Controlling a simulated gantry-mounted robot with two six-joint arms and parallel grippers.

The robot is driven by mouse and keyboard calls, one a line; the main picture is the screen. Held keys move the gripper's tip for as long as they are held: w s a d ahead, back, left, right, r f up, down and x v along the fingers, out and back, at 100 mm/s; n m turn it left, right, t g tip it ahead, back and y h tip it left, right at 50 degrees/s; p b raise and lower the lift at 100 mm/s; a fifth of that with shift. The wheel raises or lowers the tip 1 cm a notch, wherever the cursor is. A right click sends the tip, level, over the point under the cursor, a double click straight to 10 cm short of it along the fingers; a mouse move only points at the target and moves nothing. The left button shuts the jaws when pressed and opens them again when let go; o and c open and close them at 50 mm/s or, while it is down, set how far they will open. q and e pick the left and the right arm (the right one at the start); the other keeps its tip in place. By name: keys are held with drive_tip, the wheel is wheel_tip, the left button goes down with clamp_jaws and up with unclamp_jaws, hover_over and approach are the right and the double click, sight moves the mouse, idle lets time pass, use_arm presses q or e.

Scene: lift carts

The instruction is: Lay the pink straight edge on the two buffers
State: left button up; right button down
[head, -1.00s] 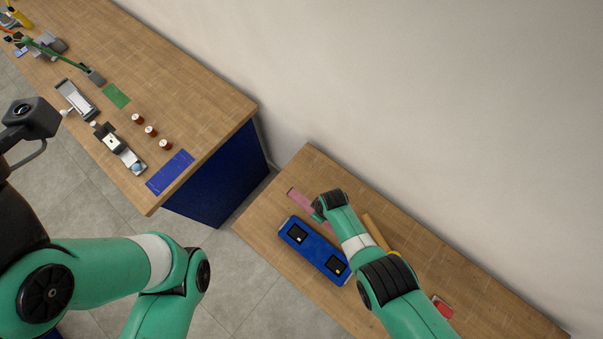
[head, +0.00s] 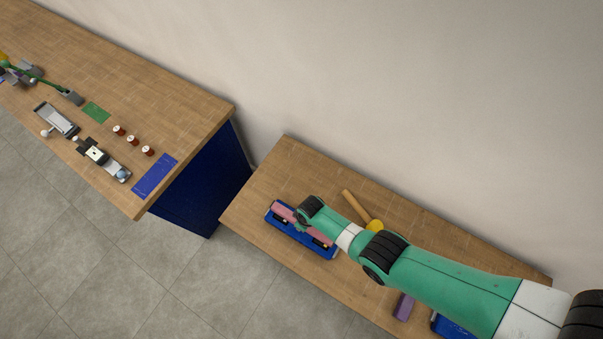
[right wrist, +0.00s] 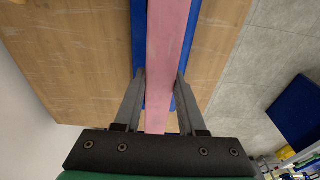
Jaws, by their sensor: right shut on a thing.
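The pink straight edge (head: 284,213) is in my right gripper (head: 300,222), lying lengthwise over the blue base (head: 318,253) on the near table. In the right wrist view the two fingers (right wrist: 160,76) stand on either side of the pink straight edge (right wrist: 168,45), with the blue base (right wrist: 190,35) beneath it. The two dark buffers on the base are mostly covered by the straight edge and gripper; a dark part of one buffer (head: 325,245) shows near the right end. I cannot tell whether the straight edge touches them. My left gripper is out of view.
A wooden-handled tool (head: 355,206) with a yellow part (head: 374,225) lies behind my right arm. A purple block (head: 403,307) and a blue item (head: 453,326) lie at the front right. Another table (head: 200,115) stands left across a gap, with several small objects on it.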

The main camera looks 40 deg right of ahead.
drive_tip(key=shift+f+b, duration=1.85)
drive_tip(key=shift+f, duration=0.05)
drive_tip(key=shift+f+b, duration=0.7)
drive_tip(key=shift+c, duration=2)
unclamp_jaws()
drive_tip(key=shift+r, duration=0.1)
